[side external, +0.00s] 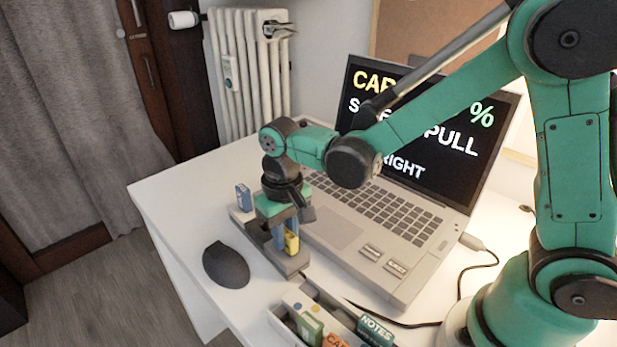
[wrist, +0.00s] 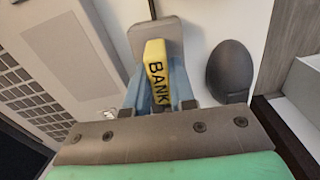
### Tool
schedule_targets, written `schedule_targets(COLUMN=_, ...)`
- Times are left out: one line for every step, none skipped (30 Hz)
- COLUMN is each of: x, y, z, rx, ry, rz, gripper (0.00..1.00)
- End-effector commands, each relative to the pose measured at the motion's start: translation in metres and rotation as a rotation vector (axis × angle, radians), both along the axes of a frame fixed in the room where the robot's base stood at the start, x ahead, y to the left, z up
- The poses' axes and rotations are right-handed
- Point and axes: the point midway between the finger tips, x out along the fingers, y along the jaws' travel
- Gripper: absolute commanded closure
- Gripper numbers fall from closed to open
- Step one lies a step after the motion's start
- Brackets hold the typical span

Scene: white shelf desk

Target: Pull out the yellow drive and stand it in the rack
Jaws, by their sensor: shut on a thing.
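The yellow drive (side external: 292,243) is between the fingers of my gripper (side external: 286,238), over the near end of a long grey hub (side external: 292,264) beside the laptop. In the wrist view the yellow drive (wrist: 157,75) reads BANK, and the blue fingers of my gripper (wrist: 158,98) are shut on its two sides. I cannot tell whether its lower end is still in the hub. The rack (side external: 284,325) is at the front edge of the picture, holding a green, an orange and a teal NOTES drive; its lower part is cut off.
A blue drive (side external: 243,197) stands at the hub's far end. The open laptop (side external: 372,235) lies right of the hub, its screen text partly hidden by my arm. A dark mouse (side external: 226,265) lies left. A cable (side external: 462,290) runs at right.

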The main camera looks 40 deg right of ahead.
Motion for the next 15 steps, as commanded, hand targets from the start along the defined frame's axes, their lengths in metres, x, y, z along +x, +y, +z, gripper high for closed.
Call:
schedule_targets(x=0.000, y=0.000, z=0.002, rx=0.000, ry=0.000, rz=0.000, gripper=1.00)
schedule_targets(x=0.000, y=0.000, z=0.004, rx=0.000, ry=0.000, rz=0.000, gripper=1.00)
schedule_targets(x=0.000, y=0.000, z=0.007, rx=0.000, ry=0.000, rz=0.000, gripper=1.00)
schedule_targets(x=0.000, y=0.000, z=0.010, rx=0.000, ry=0.000, rz=0.000, gripper=1.00)
schedule_targets(x=0.000, y=0.000, z=0.013, rx=0.000, ry=0.000, rz=0.000, gripper=1.00)
schedule_targets(x=0.000, y=0.000, z=0.018, rx=0.000, ry=0.000, rz=0.000, gripper=1.00)
schedule_targets(x=0.000, y=0.000, z=0.022, rx=0.000, ry=0.000, rz=0.000, gripper=1.00)
schedule_targets(x=-0.001, y=0.000, z=0.027, rx=0.000, ry=0.000, rz=0.000, gripper=1.00)
schedule_targets(x=0.000, y=0.000, z=0.034, rx=0.000, ry=0.000, rz=0.000, gripper=1.00)
schedule_targets(x=0.000, y=0.000, z=0.040, rx=0.000, ry=0.000, rz=0.000, gripper=1.00)
schedule_targets(x=0.000, y=0.000, z=0.047, rx=0.000, ry=0.000, rz=0.000, gripper=1.00)
schedule_targets(x=-0.001, y=0.000, z=0.057, rx=0.000, ry=0.000, rz=0.000, gripper=1.00)
schedule_targets(x=-0.001, y=0.000, z=0.065, rx=0.000, ry=0.000, rz=0.000, gripper=1.00)
schedule_targets(x=0.000, y=0.000, z=0.074, rx=0.000, ry=0.001, rz=0.000, gripper=1.00)
schedule_targets(x=-0.001, y=0.000, z=0.085, rx=0.000, ry=0.001, rz=0.000, gripper=1.00)
